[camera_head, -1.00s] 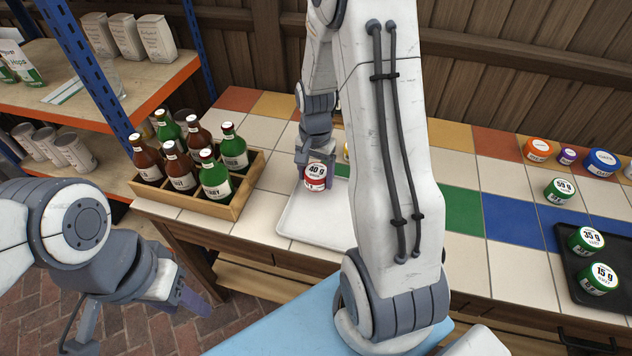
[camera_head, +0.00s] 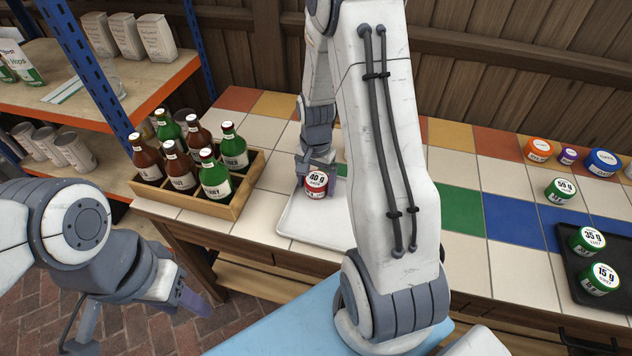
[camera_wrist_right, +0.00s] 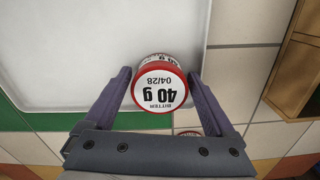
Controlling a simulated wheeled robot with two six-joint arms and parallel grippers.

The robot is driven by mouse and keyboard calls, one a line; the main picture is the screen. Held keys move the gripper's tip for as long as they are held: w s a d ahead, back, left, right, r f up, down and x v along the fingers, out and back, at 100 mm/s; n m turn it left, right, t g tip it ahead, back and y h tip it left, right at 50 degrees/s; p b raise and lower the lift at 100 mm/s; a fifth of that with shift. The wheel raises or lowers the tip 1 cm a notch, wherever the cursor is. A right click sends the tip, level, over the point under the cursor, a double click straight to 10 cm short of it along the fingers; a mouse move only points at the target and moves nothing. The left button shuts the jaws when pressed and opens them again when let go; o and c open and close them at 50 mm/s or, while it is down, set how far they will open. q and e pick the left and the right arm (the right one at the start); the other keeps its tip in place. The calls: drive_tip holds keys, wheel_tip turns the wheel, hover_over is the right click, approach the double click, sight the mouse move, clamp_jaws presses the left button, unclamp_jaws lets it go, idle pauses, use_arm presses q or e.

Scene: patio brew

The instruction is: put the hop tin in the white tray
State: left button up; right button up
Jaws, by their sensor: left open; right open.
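A red-banded tin labelled "40 g" (camera_head: 317,183) is at the back left of the white tray (camera_head: 300,228). In the right wrist view the tin (camera_wrist_right: 160,92) overlaps the tray's (camera_wrist_right: 100,50) edge; I cannot tell whether its base rests on the tray floor. My right gripper (camera_wrist_right: 160,75) is open, one finger on each side of the tin; a gap shows beside the right-hand finger. My left gripper (camera_head: 138,318) is open and empty at the lower left, away from the worktop. My right arm hides part of the tray.
A wooden crate of bottles (camera_head: 235,203) stands left of the tray. Green tins stand on a black tray (camera_head: 575,262) at the right, with more lidded tins (camera_head: 538,150) behind. Another tin (camera_wrist_right: 190,133) is mostly hidden behind my right gripper. Tiles between the trays are clear.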

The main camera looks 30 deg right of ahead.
sight(316, 180)
wheel_tip(316, 180, up, 12)
drive_tip(key=p, duration=0.1)
drive_tip(key=s+a+r+n, duration=0.25)
drive_tip(key=a+n, duration=0.25)
drive_tip(key=a, duration=0.4)
drive_tip(key=s+a+r+n, duration=0.2)
drive_tip(key=s+a+n, duration=0.2)
drive_tip(key=a, duration=0.4)
drive_tip(key=s+a+n, duration=0.4)
drive_tip(key=s+n, duration=0.1)
drive_tip(key=s, duration=0.1)
drive_tip(key=s+a+r+n+y, duration=0.1)
drive_tip(key=s+a+n, duration=0.3)
drive_tip(key=s, duration=0.3)
drive_tip(key=shift+s+n, duration=0.25)
drive_tip(key=shift+n, duration=0.25)
drive_tip(key=shift+r, duration=0.2)
